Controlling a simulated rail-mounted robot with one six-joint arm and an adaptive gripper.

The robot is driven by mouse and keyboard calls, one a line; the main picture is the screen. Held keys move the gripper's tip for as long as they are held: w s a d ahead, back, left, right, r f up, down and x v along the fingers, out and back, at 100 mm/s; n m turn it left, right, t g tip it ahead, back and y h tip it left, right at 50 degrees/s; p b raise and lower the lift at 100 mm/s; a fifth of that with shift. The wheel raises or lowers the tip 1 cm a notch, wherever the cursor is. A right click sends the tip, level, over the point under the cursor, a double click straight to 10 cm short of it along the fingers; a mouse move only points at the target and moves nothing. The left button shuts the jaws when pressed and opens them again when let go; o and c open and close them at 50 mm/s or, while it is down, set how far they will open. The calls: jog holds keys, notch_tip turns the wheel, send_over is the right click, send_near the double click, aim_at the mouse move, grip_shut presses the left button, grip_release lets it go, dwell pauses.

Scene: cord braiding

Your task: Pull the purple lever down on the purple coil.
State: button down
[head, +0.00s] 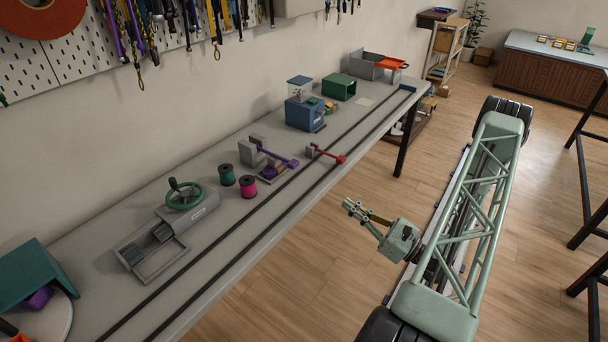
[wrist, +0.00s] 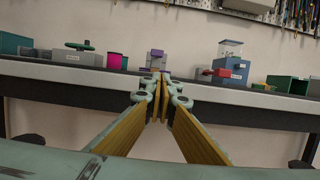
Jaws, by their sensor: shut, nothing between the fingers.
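The purple lever (head: 283,159) sticks out to the right from a grey bracket (head: 252,151) on the bench in the head view. A purple and dark yellow coil (head: 272,173) sits below the lever. In the wrist view the purple lever assembly (wrist: 156,57) is small and partly hidden behind my fingertips. My gripper (head: 350,206) is shut and empty, out over the floor in front of the bench and apart from the lever. It also shows in the wrist view (wrist: 159,84), its fingertips together.
A red lever (head: 327,153) stands right of the purple one. Green (head: 226,174) and pink (head: 248,186) spools stand to its left. A blue machine (head: 304,110) and a grey press with a green handwheel (head: 184,194) flank them. Dark rails run along the bench (head: 240,255).

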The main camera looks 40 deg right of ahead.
jog(key=shift+w, duration=0.2)
jog(key=shift+b+x, duration=1.4)
jog(key=shift+x, duration=8.4)
jog(key=shift+r, duration=0.25)
jog(key=shift+r+g+p, duration=0.25)
jog(key=shift+g+p, duration=0.15)
jog(key=shift+p, duration=0.1)
